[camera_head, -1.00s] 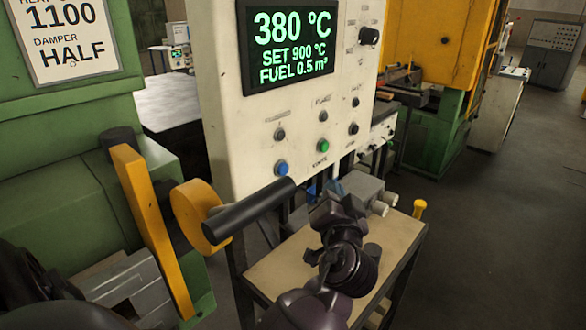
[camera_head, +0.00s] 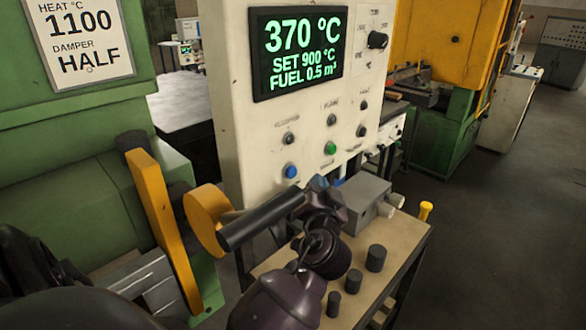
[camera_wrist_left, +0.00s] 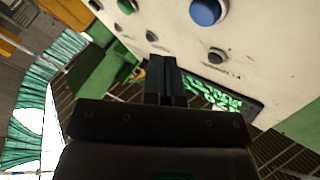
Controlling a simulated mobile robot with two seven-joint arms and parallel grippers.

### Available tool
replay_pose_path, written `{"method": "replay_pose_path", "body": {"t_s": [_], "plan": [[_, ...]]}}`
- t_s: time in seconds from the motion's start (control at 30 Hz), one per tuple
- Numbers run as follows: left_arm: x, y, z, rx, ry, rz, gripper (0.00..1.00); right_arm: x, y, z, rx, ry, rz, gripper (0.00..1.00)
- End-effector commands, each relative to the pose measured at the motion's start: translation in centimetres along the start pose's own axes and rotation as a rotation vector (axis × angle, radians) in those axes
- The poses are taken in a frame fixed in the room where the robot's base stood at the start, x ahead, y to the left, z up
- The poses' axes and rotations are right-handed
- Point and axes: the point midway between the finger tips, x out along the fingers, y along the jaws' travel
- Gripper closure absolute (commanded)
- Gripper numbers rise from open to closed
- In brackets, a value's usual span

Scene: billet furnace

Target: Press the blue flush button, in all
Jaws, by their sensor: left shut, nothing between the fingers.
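The blue flush button (camera_head: 291,171) sits at the lower left of the white control panel (camera_head: 232,120). It also shows large at the top of the left wrist view (camera_wrist_left: 206,12). My left gripper (camera_head: 318,184) is just below and to the right of the button in the head view, in front of the panel's lower edge. In the left wrist view its fingers (camera_wrist_left: 164,64) are together and empty, with the button above and to the right of them. The fingertips look apart from the button. My right gripper is not in view.
A green button (camera_head: 330,148) and several dark buttons share the panel, below a display (camera_head: 300,50) reading 370 °C. A yellow lever with a black handle (camera_head: 258,219) stands left of my gripper. Below is a small table (camera_head: 400,255) with a grey box (camera_head: 366,196) and black cylinders.

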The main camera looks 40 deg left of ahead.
Motion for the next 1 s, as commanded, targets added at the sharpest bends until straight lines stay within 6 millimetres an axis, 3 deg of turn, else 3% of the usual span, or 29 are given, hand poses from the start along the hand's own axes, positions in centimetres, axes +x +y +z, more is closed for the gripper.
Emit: {"method": "replay_pose_path", "body": {"t_s": [0.33,1.0], "plan": [[2.0,-1.4,1.4,0.001,0.000,0.001,1.00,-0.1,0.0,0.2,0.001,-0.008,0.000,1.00],[2.2,-1.6,1.6,0.000,0.001,0.000,1.00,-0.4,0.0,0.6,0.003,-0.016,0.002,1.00]]}}
